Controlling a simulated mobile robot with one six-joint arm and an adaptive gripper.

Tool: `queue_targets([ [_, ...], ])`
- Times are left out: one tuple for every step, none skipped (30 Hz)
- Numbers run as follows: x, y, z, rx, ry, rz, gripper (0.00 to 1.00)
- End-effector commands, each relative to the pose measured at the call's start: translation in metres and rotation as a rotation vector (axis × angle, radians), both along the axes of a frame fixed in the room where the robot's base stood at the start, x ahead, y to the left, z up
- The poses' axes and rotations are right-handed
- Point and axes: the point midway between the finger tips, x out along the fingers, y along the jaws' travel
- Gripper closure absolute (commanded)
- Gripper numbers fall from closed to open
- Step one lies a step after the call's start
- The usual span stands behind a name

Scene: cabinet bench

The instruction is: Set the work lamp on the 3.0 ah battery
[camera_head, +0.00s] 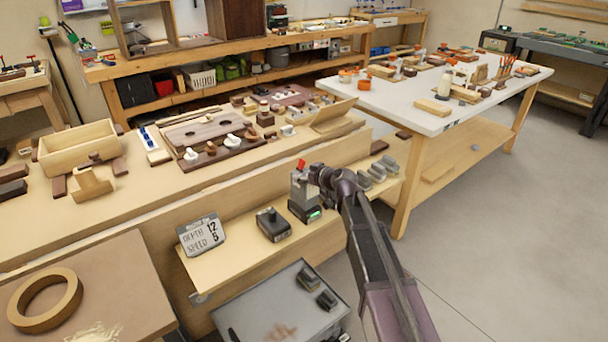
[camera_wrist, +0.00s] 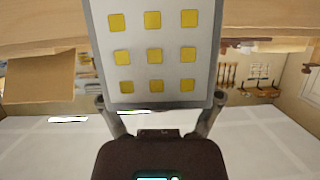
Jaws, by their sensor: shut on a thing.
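My gripper (camera_head: 314,176) is shut on the work lamp (camera_head: 299,186), a grey upright body with a red part on top. In the wrist view the lamp (camera_wrist: 153,62) shows a pale panel with rows of yellow squares, with a finger at each side of its lower end. A dark battery (camera_head: 303,213) with a lit green display stands on the low shelf right below the lamp. This battery also shows in the wrist view (camera_wrist: 150,158). I cannot tell whether lamp and battery touch. Another dark battery (camera_head: 273,226) stands to the left. No capacity label is readable.
Several grey blocks (camera_head: 377,172) lie right of my gripper. A grey cabinet top (camera_head: 265,310) with two dark items is in front. The workbench behind is crowded.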

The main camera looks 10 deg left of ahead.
Motion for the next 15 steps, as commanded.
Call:
queue_targets([
  [0.0001, -0.0001, -0.0013, 0.001, -0.001, 0.0, 0.79],
  [0.0001, 0.0, -0.0017, 0.001, -0.001, 0.0, 0.79],
  [0.0001, 0.0, -0.0023, 0.001, -0.001, 0.0, 0.79],
  [0.0001, -0.0001, -0.0027, 0.001, -0.001, 0.0, 0.79],
  [0.0001, 0.0, -0.003, 0.001, 0.0, 0.0, 0.79],
  [0.0002, 0.0, -0.0036, 0.001, 0.0, 0.0, 0.79],
  [0.0001, 0.0, -0.004, 0.001, 0.0, 0.0, 0.79],
  [0.0001, -0.0001, -0.0044, 0.001, 0.0, 0.0, 0.79],
  [0.0001, 0.0, -0.005, 0.001, 0.0, 0.0, 0.79],
  [0.0001, 0.0, -0.0054, 0.001, 0.0, 0.0, 0.79],
  [0.0001, 0.0, -0.0059, 0.001, 0.0, 0.0, 0.79],
  [0.0001, 0.0, -0.0064, 0.001, 0.0, 0.0, 0.79],
  [0.0001, -0.0001, -0.0068, 0.001, -0.001, 0.0, 0.79],
  [0.0001, 0.0, -0.0073, 0.001, -0.001, 0.0, 0.79],
  [0.0001, 0.0, -0.0078, 0.001, -0.001, 0.0, 0.79],
])
